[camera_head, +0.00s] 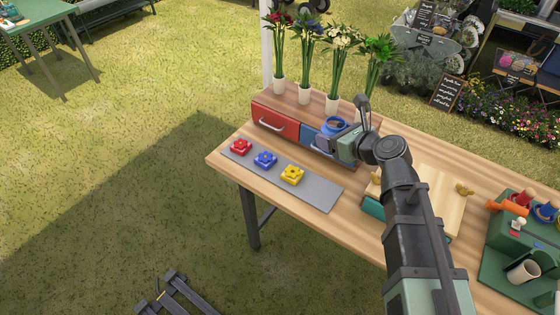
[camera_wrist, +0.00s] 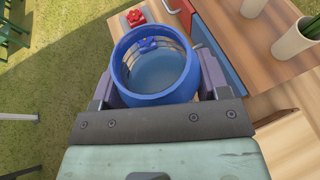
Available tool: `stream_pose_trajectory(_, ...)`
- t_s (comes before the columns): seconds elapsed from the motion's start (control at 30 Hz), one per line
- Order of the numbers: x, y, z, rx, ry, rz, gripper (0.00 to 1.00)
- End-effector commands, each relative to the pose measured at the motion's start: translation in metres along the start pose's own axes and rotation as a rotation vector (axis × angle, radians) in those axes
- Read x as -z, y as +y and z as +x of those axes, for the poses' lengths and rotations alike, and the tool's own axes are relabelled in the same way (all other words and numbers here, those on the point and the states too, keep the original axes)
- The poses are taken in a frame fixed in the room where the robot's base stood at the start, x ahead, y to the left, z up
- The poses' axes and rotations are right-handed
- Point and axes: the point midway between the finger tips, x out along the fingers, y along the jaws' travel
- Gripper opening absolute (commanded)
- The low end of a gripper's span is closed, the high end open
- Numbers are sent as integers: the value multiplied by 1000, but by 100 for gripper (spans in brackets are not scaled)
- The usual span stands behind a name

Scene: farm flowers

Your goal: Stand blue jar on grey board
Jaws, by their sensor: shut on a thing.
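The blue jar (camera_head: 334,123) is between the jaws of my gripper (camera_head: 328,141), raised above the table in front of the drawers. In the wrist view, the blue jar (camera_wrist: 160,92) shows its wide open mouth, with a finger of my gripper (camera_wrist: 162,85) on each side. The grey board (camera_head: 318,190) lies flat along the table's front left edge. On it sit a red flower piece (camera_head: 240,147), a blue flower piece (camera_head: 265,160) and a yellow flower piece (camera_head: 292,175). The right end of the board is bare. The jar's lower part is hidden in the head view.
A drawer box with a red drawer (camera_head: 274,124) and a blue drawer (camera_head: 312,137) stands behind the board, with several flower vases on top. A wooden board (camera_head: 440,195) lies right. A green stand (camera_head: 515,240) with tools is at far right.

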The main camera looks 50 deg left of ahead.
Motion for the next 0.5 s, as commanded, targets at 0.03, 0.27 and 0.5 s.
stream_pose_trajectory(0.03,-2,-1,2,-5,0,-2,35)
stream_pose_trajectory(0.27,37,1,16,-4,0,-1,35)
stream_pose_trajectory(0.5,114,1,48,-3,0,-1,35)
